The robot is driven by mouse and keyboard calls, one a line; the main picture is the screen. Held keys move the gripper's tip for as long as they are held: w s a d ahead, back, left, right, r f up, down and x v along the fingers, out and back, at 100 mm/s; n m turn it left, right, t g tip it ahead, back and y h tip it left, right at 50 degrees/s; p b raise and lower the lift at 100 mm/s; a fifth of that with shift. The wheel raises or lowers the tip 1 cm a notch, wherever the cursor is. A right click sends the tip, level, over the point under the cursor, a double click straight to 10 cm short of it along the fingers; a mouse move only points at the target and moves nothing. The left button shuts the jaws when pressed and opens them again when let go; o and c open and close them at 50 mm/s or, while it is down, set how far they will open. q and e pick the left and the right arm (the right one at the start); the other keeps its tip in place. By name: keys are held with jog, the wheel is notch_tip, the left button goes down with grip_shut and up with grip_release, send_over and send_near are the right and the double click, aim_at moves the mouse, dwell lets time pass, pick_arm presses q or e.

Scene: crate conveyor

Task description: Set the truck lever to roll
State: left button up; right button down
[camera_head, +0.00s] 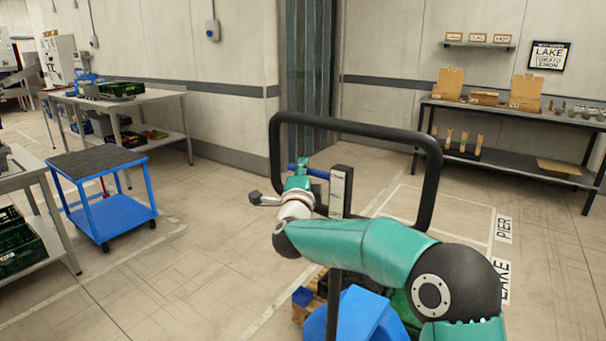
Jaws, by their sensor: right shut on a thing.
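The pallet truck's black loop handle (357,127) stands upright in front of me. A pale marked plate (341,190) sits inside the loop. The blue lever (318,173) sticks out to the left of this plate. My right arm reaches in from the lower right, and my right gripper (302,166) is at the lever's left part, shut on it. The fingertips are small and partly hidden, and I cannot read the lever's setting. My left gripper is not in view.
Below the handle are the truck's blue body (362,318) and a wooden pallet (304,306). A blue cart (112,215) stands on the left near work tables (160,95). A shelf bench (520,111) with cardboard boxes is at the right wall. Floor is free left of the handle.

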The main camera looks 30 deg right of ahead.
jog(key=c, duration=1.1)
grip_release()
jog(key=v, duration=1.2)
jog(key=shift+d, duration=0.1)
